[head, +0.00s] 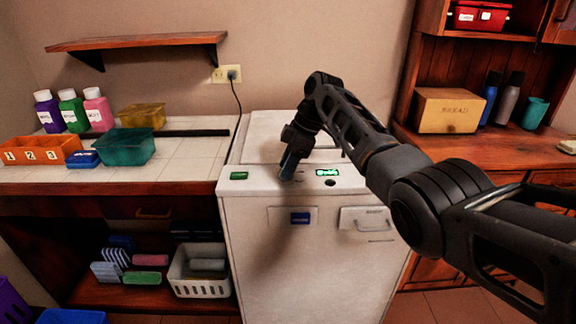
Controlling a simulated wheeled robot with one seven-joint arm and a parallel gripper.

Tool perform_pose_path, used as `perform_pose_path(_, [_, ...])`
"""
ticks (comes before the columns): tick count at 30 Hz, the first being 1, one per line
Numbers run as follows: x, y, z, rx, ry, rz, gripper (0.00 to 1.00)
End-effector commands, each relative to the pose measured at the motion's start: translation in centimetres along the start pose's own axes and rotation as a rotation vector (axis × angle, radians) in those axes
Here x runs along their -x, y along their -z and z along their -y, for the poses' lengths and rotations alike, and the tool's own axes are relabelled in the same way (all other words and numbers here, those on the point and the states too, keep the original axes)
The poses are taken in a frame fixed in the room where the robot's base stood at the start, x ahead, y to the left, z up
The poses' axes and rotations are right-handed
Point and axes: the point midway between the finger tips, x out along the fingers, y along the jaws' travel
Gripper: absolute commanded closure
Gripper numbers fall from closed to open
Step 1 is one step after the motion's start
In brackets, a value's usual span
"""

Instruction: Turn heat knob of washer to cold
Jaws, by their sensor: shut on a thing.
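The white washer (310,268) stands at the centre, with its control panel along the top front edge. My gripper (287,173) reaches down onto the panel, left of the lit green display (327,172). It is shut on what appears to be the heat knob, which the fingers almost wholly hide. I cannot read the knob's setting. A small dark round control (331,183) shows uncovered below the display. A green label or button (239,175) is at the panel's left end.
The tiled counter (185,160) to the left holds a teal bin (126,147), a yellow bin (142,115) and several bottles. A wooden hutch with a bread box (449,110) stands at right. A white basket (200,285) sits low, left of the washer. A wall shelf (140,41) hangs above.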

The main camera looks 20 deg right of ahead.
Motion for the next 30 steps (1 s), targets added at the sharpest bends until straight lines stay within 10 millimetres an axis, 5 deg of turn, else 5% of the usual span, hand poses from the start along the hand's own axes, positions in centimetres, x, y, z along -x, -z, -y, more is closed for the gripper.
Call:
perform_pose_path(5, [0.2,-0.1,-0.1,-0.001,-0.006,0.001,0.90])
perform_pose_path(6, [0.2,-0.1,-0.1,-0.001,-0.006,0.001,0.56])
perform_pose_path(12, [0.1,-0.1,-0.1,-0.001,-0.004,0.000,0.37])
perform_pose_path(22, [0.6,0.0,-0.1,-0.001,-0.003,0.000,0.36])
perform_pose_path(30, [4.6,-0.1,-0.1,-0.002,-0.006,-0.001,0.36])
